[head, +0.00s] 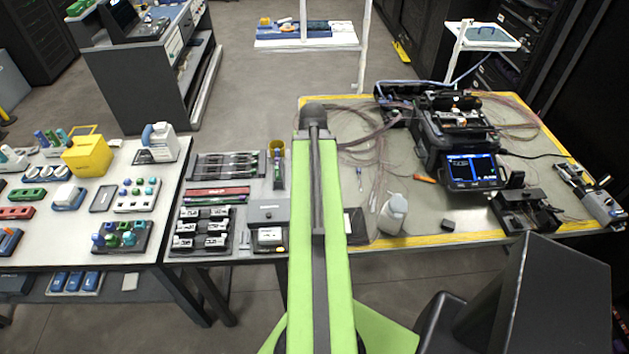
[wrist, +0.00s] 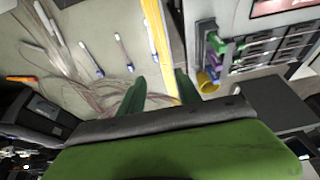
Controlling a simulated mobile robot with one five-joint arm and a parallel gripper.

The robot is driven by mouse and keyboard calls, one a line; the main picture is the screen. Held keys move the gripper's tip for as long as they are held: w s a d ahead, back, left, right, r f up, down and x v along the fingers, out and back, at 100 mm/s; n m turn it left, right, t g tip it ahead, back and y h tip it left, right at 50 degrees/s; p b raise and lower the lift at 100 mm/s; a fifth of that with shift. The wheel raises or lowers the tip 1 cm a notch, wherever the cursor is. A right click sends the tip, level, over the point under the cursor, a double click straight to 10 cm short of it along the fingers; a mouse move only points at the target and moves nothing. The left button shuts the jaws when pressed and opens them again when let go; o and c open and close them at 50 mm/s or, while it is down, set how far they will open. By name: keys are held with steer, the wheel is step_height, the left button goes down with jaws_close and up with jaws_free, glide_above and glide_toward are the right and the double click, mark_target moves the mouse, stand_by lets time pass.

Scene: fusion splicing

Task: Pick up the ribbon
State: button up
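Thin brownish-purple fiber ribbon (head: 372,138) lies in loose loops on the yellow-edged table (head: 420,215), running from beside my arm to the black splicing machine (head: 455,135). In the wrist view, loose ribbon strands (wrist: 95,108) spread on the left, near the left fingertip. My gripper (wrist: 160,85) points over the table's yellow edge strip (wrist: 158,40). Its two green fingers stand apart with no object seen held between them. I cannot tell the height of the fingertips above the table. In the head view my own arm hides the gripper.
A white bottle (head: 393,213) and a small black block (head: 448,225) stand near the front edge. Orange and blue-white tools (head: 425,179) lie mid-table. The left table carries black trays (head: 228,165), a yellow box (head: 87,154) and a yellow cup (wrist: 207,82).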

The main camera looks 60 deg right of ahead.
steer(key=b+x, duration=0.8)
steer(key=x, duration=0.2)
steer(key=shift+s+d+f, duration=0.1)
steer(key=shift+s+f, duration=0.05)
steer(key=shift+f, duration=0.1)
steer(key=b+x, duration=0.1)
steer(key=x, duration=0.1)
steer(key=b+x, duration=0.1)
steer(key=b, duration=0.1)
steer(key=b+x, duration=0.2)
steer(key=shift+s+d+f, duration=0.2)
steer(key=shift+d+f, duration=0.05)
steer(key=shift+d, duration=0.15)
steer(key=shift+r, duration=0.2)
jaws_close()
